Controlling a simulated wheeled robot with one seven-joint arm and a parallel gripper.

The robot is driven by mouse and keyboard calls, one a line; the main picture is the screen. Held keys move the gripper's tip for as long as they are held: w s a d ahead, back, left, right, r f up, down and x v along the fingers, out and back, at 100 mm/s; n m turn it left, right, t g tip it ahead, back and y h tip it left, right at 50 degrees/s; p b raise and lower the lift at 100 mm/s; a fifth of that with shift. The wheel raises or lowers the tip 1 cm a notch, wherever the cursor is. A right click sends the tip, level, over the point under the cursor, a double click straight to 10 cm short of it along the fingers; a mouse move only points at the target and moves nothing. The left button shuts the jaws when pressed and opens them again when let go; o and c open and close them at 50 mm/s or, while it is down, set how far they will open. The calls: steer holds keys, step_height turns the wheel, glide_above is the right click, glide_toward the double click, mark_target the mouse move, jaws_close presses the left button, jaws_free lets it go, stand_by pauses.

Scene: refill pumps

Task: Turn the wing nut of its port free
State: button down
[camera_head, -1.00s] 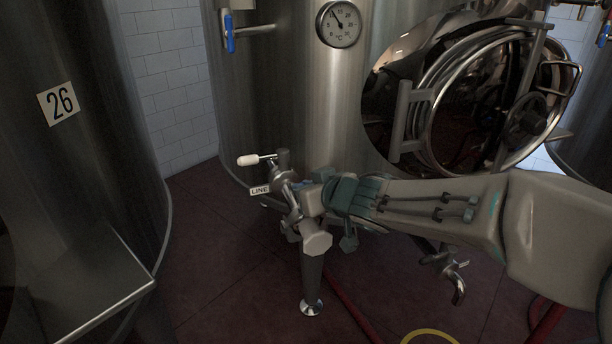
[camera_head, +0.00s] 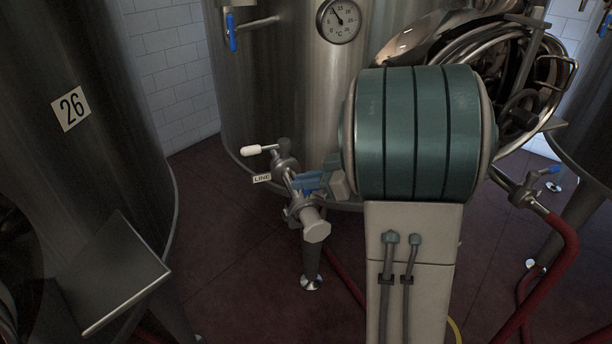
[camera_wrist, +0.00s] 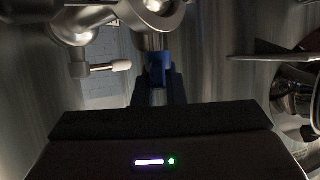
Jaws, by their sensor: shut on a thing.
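The port with the LINE tag (camera_head: 262,178) is a steel pipe fitting at the front of the middle tank, with a white-tipped lever above it. A blue piece (camera_head: 308,180), which looks like the wing nut, sits at its right side. My gripper (camera_head: 322,180) reaches in from the right and is shut on this piece. In the wrist view the blue wing nut (camera_wrist: 158,72) is between the two dark fingers of my gripper (camera_wrist: 158,88), just below the steel fitting (camera_wrist: 152,18). The fingers hide part of it, and its thread cannot be seen.
A steel end cap (camera_head: 316,232) and leg stand below the port. Tank 26 with its angled plate (camera_head: 125,275) is at the left. A red hose (camera_head: 555,255) and a blue-handled valve (camera_head: 548,171) are at the right. The floor left of the port is clear.

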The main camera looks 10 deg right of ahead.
steer(key=n+g+y+p, duration=0.1)
steer(key=n+g+p, duration=0.3)
steer(key=g, duration=0.1)
steer(key=shift+d+r+y+p, duration=0.1)
steer(key=shift+r+y+p, duration=0.1)
steer(key=shift+y+p, duration=0.2)
steer(key=shift+n+g+p, duration=1)
steer(key=shift+n+p, duration=0.1)
steer(key=shift+p, duration=0.15)
steer(key=shift+s+f+n+g+p, duration=0.1)
steer(key=shift+f+n+g+p, duration=0.05)
steer(key=shift+n+g+p, duration=0.4)
steer(key=shift+f+g, duration=0.1)
steer(key=shift+g, duration=0.15)
steer(key=c, duration=1.5)
jaws_free()
